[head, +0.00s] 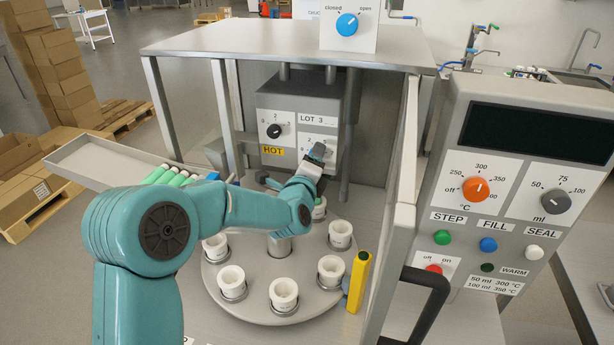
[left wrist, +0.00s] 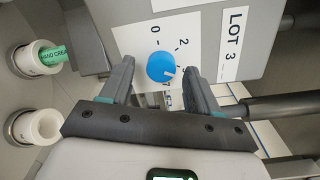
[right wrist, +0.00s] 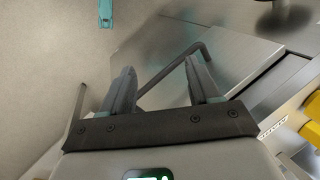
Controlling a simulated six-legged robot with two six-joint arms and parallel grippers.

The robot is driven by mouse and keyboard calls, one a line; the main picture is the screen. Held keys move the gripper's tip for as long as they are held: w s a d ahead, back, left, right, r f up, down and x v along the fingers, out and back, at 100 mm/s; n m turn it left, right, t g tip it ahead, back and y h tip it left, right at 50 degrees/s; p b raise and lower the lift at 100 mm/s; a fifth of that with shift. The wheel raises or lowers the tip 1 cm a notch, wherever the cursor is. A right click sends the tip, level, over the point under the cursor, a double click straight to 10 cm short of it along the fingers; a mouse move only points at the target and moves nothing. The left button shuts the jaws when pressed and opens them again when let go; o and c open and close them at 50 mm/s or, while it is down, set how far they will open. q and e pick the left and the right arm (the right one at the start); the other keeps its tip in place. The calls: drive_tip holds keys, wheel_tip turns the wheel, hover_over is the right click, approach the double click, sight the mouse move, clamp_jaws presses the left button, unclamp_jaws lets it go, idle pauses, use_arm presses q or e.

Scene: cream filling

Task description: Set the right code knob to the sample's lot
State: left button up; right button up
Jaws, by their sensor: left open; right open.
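The code head (head: 300,105) reads "LOT 3" on its plate, which also shows in the left wrist view (left wrist: 233,45). Its left code knob (head: 274,131) is black, above a yellow "HOT" label. The right code knob (left wrist: 161,67) is blue with a white pointer mark directed right in the left wrist view; 0 and 2 are readable on its dial. My left gripper (head: 316,156) is open in front of this knob, its fingers (left wrist: 158,85) on either side; contact is unclear. It hides the knob in the head view. My right gripper (right wrist: 155,90) is open and empty.
A turntable (head: 250,305) with several white cups stands below; one cup holds a green "HAND CREAM" tube (left wrist: 54,57). Green tubes (head: 170,176) lie in a side tray (head: 95,160). A yellow post (head: 359,282) and door handle (head: 428,300) stand right. The control panel (head: 500,215) is further right.

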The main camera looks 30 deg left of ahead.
use_arm(q)
drive_tip(key=b+v, duration=0.4)
drive_tip(key=v, duration=1.1)
drive_tip(key=shift+s+d, duration=0.2)
drive_tip(key=shift+s, duration=0.15)
